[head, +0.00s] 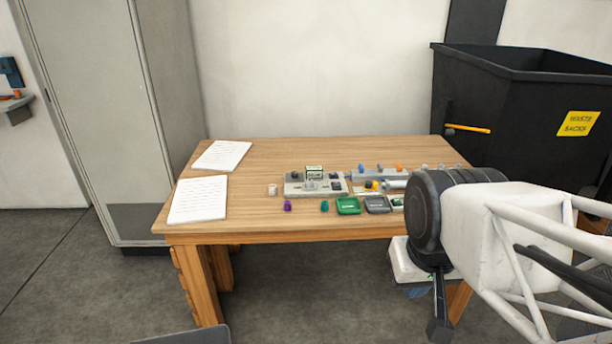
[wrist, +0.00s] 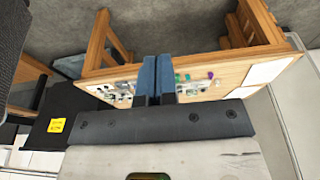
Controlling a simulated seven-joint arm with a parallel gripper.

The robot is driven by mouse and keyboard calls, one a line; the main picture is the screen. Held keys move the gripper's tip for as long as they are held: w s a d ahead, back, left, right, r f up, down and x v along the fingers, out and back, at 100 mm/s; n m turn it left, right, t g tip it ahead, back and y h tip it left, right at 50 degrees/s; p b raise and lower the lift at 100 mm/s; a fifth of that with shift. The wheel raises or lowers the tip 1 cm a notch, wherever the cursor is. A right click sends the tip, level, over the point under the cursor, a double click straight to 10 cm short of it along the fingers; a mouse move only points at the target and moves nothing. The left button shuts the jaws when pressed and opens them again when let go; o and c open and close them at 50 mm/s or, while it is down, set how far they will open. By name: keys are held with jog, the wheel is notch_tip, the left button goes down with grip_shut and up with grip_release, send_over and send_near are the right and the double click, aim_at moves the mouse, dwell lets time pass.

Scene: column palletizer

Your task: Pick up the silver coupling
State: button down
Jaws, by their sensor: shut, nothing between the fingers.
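The wooden table (head: 290,160) holds several small parts near its front right. A silver-grey cylinder (head: 394,184) lies there, just left of my arm, and may be the silver coupling. A small pale cylinder (head: 272,190) stands left of the grey fixture; at this size I cannot tell which one is the coupling. My gripper (wrist: 156,62) shows in the wrist view with its two blue fingers together and nothing between them. It is well apart from the table, which appears upside down behind the fingers. The fingers and my arm hide some parts.
A grey fixture (head: 314,184), a green tray (head: 348,206) and a dark grey tray (head: 377,205) sit on the table. Papers (head: 198,200) lie at left. A black waste bin (head: 530,110) stands at right, a grey cabinet (head: 100,100) at left. The table's middle left is clear.

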jog(key=c, duration=1.8)
grip_release()
jog(key=o, duration=1.1)
jog(key=shift+c, duration=0.2)
jog(key=shift+w, duration=0.1)
